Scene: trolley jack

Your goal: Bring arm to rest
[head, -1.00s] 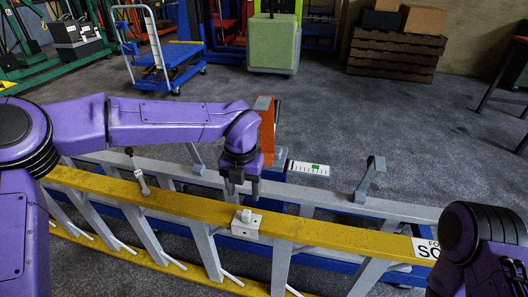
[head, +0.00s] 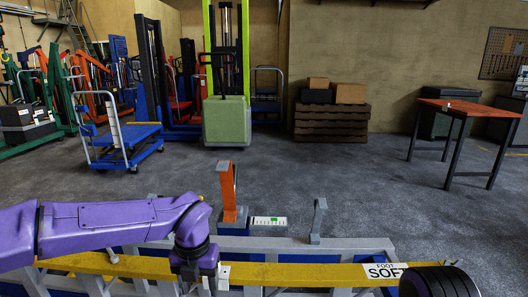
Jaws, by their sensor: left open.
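My left arm (head: 110,222) is purple and reaches in from the left over the yellow beam. My left gripper (head: 198,286) points down at the bottom edge of the head view, just left of a small white block (head: 223,276). Its jaws are open, with nothing seen between them. The fingertips are partly cut off. Of my right arm, only a dark ribbed joint (head: 440,284) shows at the bottom right. The right gripper is out of view.
The yellow beam (head: 305,276) and grey frame (head: 345,245) cross the bottom. An orange upright (head: 228,190) and a grey bracket (head: 318,218) stand behind. A blue trolley (head: 125,140), a green-fronted stacker (head: 226,120), a pallet stack (head: 332,122) and a table (head: 465,108) stand farther back. Open floor lies between.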

